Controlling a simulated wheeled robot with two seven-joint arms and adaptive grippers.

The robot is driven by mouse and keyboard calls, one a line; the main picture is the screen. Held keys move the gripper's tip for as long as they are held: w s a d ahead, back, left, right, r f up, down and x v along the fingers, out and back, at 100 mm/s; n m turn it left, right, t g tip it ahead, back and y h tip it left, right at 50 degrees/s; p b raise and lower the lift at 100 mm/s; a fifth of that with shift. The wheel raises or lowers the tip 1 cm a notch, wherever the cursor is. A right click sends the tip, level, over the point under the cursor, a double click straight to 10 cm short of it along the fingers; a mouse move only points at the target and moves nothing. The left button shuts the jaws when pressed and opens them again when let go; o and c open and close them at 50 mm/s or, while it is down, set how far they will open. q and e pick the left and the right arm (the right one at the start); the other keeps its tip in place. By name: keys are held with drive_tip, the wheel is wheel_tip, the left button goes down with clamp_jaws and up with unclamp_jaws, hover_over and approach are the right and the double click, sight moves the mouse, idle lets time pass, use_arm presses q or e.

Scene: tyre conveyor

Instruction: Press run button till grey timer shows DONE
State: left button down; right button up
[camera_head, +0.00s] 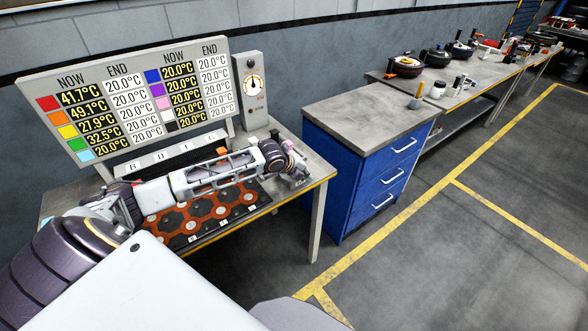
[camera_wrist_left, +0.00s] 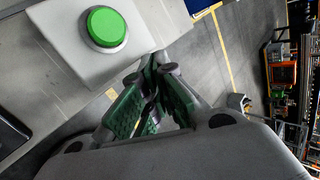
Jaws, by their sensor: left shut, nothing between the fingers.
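A round green button (camera_wrist_left: 106,27) sits on a pale grey box (camera_wrist_left: 75,55) in the left wrist view. I take it for the run button, though no label is readable. My left gripper (camera_wrist_left: 155,82), with green finger pads, is shut and empty beside the box, apart from the button in that view. In the head view, my left gripper (camera_head: 296,174) is at the right end of the table, and the button cannot be made out there. A grey timer (camera_head: 251,100) with a round dial stands at the table's back right; no DONE is readable on it.
A board (camera_head: 135,97) lists NOW and END temperatures behind the table (camera_head: 318,205). An orange and black hexagon-patterned panel (camera_head: 205,213) lies under my left arm. A blue drawer cabinet (camera_head: 355,170) stands right of the table. Open floor lies in front.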

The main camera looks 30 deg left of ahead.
use_arm(q)
drive_tip(key=w+a+r+m, duration=0.1)
drive_tip(key=a+r+m, duration=0.1)
drive_tip(key=r, duration=0.3)
drive_tip(key=w+a+r+m+t, duration=0.1)
drive_tip(key=a+r+m, duration=0.1)
drive_tip(key=a+r, duration=0.3)
drive_tip(key=shift+w+a+r+m, duration=0.25)
drive_tip(key=shift+w+r+m, duration=0.05)
drive_tip(key=shift+r+m, duration=0.15)
use_arm(e)
drive_tip(key=shift+r, duration=0.1)
use_arm(q)
drive_tip(key=shift+f, duration=0.15)
use_arm(e)
drive_tip(key=shift+f, duration=0.2)
use_arm(q)
drive_tip(key=shift+f+b, duration=2.25)
drive_tip(key=shift+b, duration=0.8)
drive_tip(key=shift+f+b, duration=0.3)
drive_tip(key=shift+b, duration=0.1)
drive_tip(key=shift+f+b, duration=0.45)
drive_tip(key=shift+b, duration=0.15)
drive_tip(key=shift+f, duration=1.25)
use_arm(e)
wheel_tip(320, 180, down, 8)
drive_tip(key=w+d, duration=0.1)
drive_tip(key=d, duration=0.1)
drive_tip(key=shift+w+d, duration=0.3)
drive_tip(key=shift+w, duration=0.1)
